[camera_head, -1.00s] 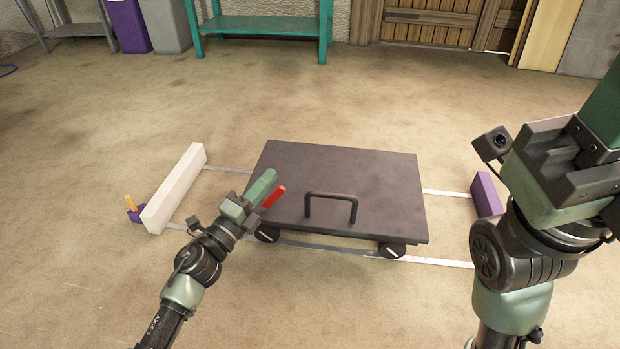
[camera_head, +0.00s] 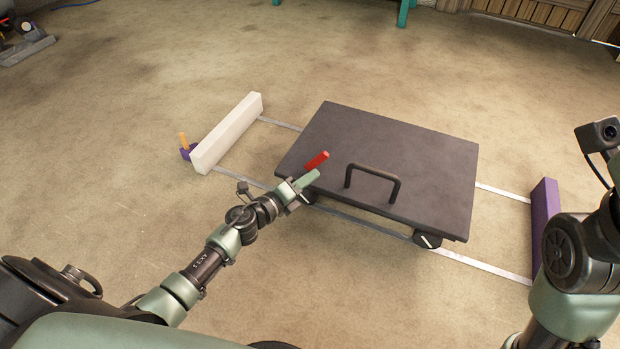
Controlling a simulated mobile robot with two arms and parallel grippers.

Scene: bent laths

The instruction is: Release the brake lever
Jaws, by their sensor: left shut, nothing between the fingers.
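A dark flat cart (camera_head: 400,150) with a black bar handle (camera_head: 372,178) stands on two thin rails. A red lever (camera_head: 316,162) sticks up at the cart's near left corner, tilted up to the right; its lower end is partly hidden. I take it for the brake lever. My left gripper (camera_head: 310,178) is shut and empty, its green fingers just on the near side of the red lever. I cannot tell whether they touch it. My right arm is at the right edge; its fingers are outside the picture.
A white block (camera_head: 228,132) lies across the rails' left end, with an orange peg (camera_head: 183,140) on a purple base beside it. A purple block (camera_head: 545,215) is at the right end.

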